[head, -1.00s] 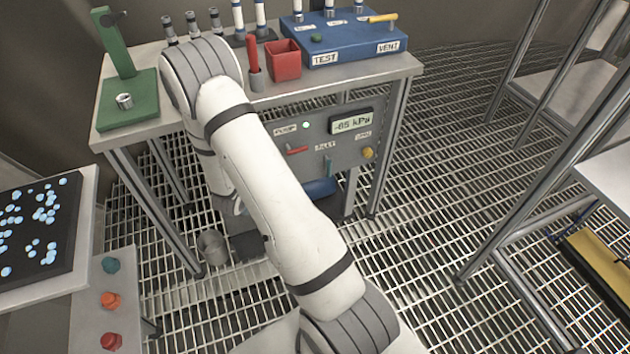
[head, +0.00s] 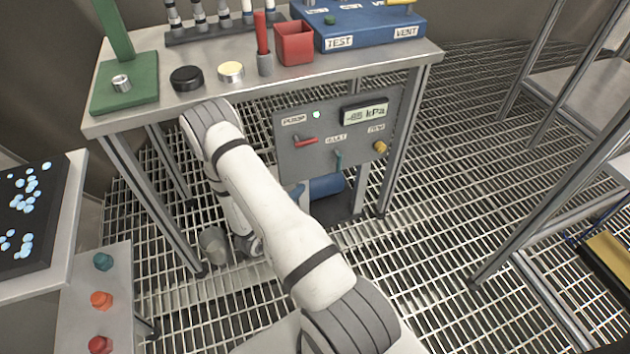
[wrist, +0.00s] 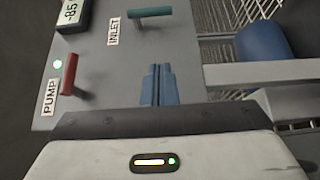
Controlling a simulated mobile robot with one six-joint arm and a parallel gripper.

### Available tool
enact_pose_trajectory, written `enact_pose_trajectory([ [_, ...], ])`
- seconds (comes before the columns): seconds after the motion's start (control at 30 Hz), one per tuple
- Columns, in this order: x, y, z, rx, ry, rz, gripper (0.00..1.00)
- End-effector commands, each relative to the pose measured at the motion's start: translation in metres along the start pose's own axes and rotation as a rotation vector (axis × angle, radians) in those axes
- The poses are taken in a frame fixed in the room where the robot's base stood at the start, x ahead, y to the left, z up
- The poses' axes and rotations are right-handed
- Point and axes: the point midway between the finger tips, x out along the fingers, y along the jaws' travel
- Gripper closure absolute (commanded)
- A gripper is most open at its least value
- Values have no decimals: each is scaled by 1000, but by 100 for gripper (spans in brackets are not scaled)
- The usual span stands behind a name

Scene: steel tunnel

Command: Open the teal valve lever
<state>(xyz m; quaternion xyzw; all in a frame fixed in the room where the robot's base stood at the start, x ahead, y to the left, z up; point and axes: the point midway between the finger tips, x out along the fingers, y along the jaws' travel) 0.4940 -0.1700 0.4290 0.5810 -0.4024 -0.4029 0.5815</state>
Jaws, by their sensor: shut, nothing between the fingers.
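The teal valve lever (head: 338,160) is on the grey panel (head: 300,164) under the bench, below the INLET label, and hangs downward in the head view. In the wrist view, the teal lever (wrist: 150,12) lies across the top of the picture, beside the INLET label. My gripper (wrist: 158,68) has its blue fingers together and empty. In the head view my arm hides most of the gripper.
A yellow knob (head: 380,147) and a gauge reading -85 kPa (head: 364,113) sit right of the teal lever. A blue cylinder (head: 327,185) lies below the panel. Bench legs (head: 388,160) flank the space.

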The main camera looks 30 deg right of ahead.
Motion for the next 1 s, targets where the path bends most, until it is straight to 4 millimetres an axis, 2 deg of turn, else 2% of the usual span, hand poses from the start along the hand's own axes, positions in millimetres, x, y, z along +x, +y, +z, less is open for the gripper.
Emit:
enact_pose_trajectory([
  [0.5, 100, -2, 6, 2, -6, 1, 100],
  [0.73, 119, -1, 26, 1, -4, 0, 100],
  [1.0, 122, 0, 30, 1, -2, 0, 100],
])
